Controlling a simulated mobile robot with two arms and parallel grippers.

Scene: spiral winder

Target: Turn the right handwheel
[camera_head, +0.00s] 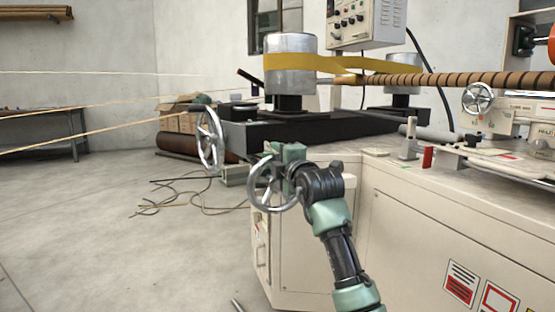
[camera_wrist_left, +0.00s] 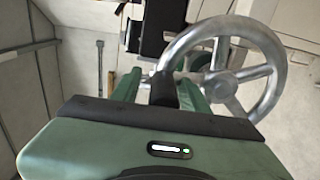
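A silver spoked handwheel (camera_head: 268,187) is mounted at the near left corner of the cream machine cabinet. My left gripper (camera_head: 283,160) is right at this wheel's upper right rim and partly covers it. In the left wrist view the wheel (camera_wrist_left: 268,72) fills the upper right. Its dark handle (camera_wrist_left: 163,88) stands between the two green fingers of my left gripper (camera_wrist_left: 158,92). The fingers look apart, with a gap visible on the handle's left side; contact on the right side is unclear. My right gripper is in neither view.
A second handwheel (camera_head: 209,140) stands farther left on the dark machine bed (camera_head: 325,126). A third, smaller wheel (camera_head: 478,98) is at the right. The cream cabinet (camera_head: 400,235) stands under my left arm. Loose cords (camera_head: 180,200) lie on the open floor.

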